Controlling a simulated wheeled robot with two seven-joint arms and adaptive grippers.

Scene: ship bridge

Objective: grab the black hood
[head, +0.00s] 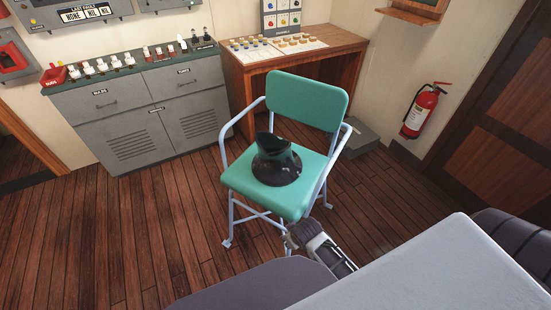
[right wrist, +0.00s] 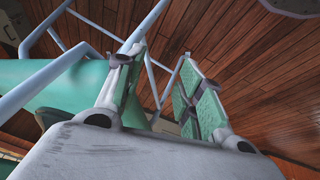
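The black hood (head: 277,165) is a glossy dark piece with a wide round base and a notched, flared top. It stands upright on the seat of the green chair (head: 240,182). My right gripper (head: 291,238) is beside the front right of the seat, below and right of the hood and apart from it. In the right wrist view my right gripper (right wrist: 160,85) has its fingers spread, with nothing between them. The chair's pale tubes and green seat (right wrist: 75,85) show left of and behind the fingers. My left gripper is not in view.
The chair's armrests (head: 330,165) flank the hood. Behind stand a grey cabinet (head: 130,110) with small items on top and a wooden desk (head: 335,45). A red fire extinguisher (head: 422,112) hangs at the right. The wooden floor (head: 110,235) left of the chair is clear.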

